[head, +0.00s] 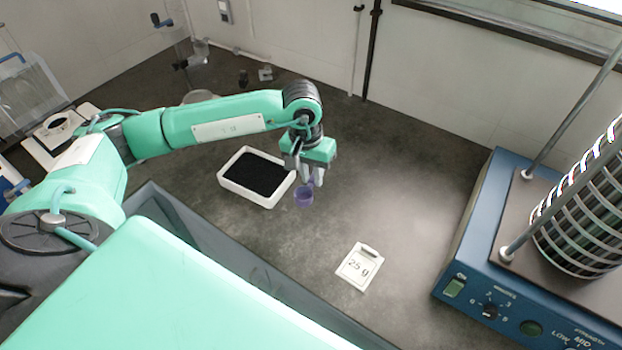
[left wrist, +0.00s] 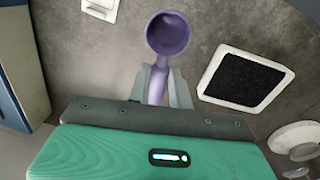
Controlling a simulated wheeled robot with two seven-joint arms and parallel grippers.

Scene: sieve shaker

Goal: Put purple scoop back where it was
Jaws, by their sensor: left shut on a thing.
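The purple scoop (head: 304,197) hangs below my left gripper (head: 312,180) in the head view, just right of the white tray of black grains (head: 283,190). In the left wrist view the scoop's round cup (left wrist: 168,34) faces the camera and looks empty. Its handle lies between the two fingers of my left gripper (left wrist: 160,85), which is shut on it. The white tray (left wrist: 208,90) also shows to the right in the left wrist view. Whether the scoop touches the bench is hard to tell. My right gripper is not in view.
A blue sieve shaker (head: 470,262) with a sieve stack (head: 580,225) stands at the far right. The bench between the tray and the shaker is mostly clear.

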